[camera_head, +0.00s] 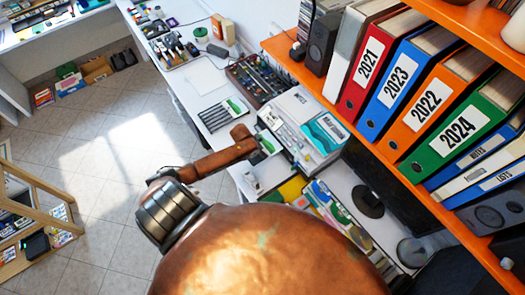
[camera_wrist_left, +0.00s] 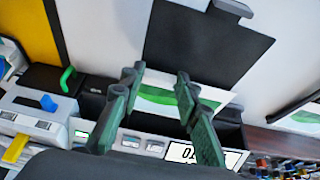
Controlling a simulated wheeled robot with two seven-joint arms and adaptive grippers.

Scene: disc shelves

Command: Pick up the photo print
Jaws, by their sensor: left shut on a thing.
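The photo print (camera_wrist_left: 160,97), a white sheet with a green band, shows in the left wrist view. It lies between the two dark green fingers of my left gripper (camera_wrist_left: 158,76), which is shut on it. The print is just above a dark, box-like holder (camera_wrist_left: 228,131) with a white label; I cannot tell whether its lower edge is still inside. In the head view my left arm reaches to the desk beside a grey machine, and its fingers are hard to make out. A small green and white patch (camera_head: 267,144) shows there. My right gripper is in neither view.
An orange shelf (camera_head: 290,68) with several labelled binders (camera_head: 414,108) stands over the desk on the right. A grey machine (camera_head: 290,125), a tray of small parts (camera_head: 256,80) and a dark monitor (camera_head: 375,198) crowd the desk. The tiled floor (camera_head: 105,140) at left is mostly clear.

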